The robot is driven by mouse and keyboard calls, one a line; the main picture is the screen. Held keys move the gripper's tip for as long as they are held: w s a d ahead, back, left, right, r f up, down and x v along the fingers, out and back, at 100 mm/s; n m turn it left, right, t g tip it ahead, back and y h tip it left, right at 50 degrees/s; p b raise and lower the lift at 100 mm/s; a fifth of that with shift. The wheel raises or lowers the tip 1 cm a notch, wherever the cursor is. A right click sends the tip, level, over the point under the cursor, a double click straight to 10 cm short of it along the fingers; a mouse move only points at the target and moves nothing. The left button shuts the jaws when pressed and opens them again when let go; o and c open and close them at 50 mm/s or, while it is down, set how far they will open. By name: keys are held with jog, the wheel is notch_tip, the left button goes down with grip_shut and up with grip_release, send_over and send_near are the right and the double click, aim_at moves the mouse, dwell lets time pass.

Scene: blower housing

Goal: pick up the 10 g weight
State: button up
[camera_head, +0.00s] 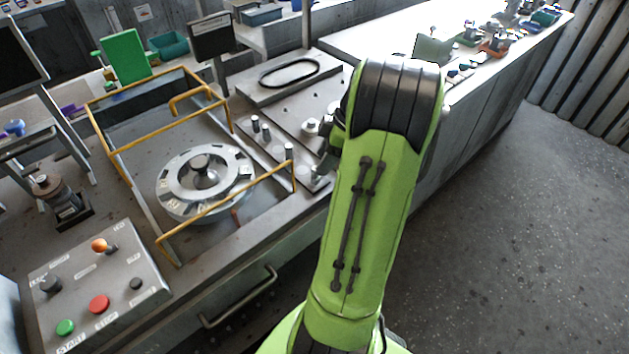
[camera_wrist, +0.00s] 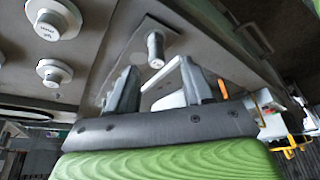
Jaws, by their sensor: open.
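In the wrist view, my gripper (camera_wrist: 160,84) is open, with its two grey fingers apart and nothing between the tips. A small grey metal cylinder (camera_wrist: 155,48) stands on a flat plate just beyond the fingertips. Two pale round stepped weights with labelled tops, one upper (camera_wrist: 53,20) and one lower (camera_wrist: 53,72), stand left of the fingers. Their labels are too small to read surely, so I cannot tell which piece is the 10 g weight. In the head view, small metal pieces (camera_head: 311,125) stand on the bench just left of my arm, and my gripper is mostly hidden.
A round slotted metal housing (camera_head: 204,182) sits inside a yellow-railed frame (camera_head: 146,140). A control box (camera_head: 98,290) with coloured buttons is at the front left. A plate with a black belt (camera_head: 289,72) lies behind the weights. Open floor (camera_head: 500,220) is at the right.

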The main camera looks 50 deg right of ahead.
jog(key=b+x, duration=0.1)
jog(key=x, duration=0.4)
jog(key=shift+w+f+b, duration=0.15)
jog(key=shift+w+b, duration=0.15)
jog(key=shift+b, duration=0.1)
grip_shut()
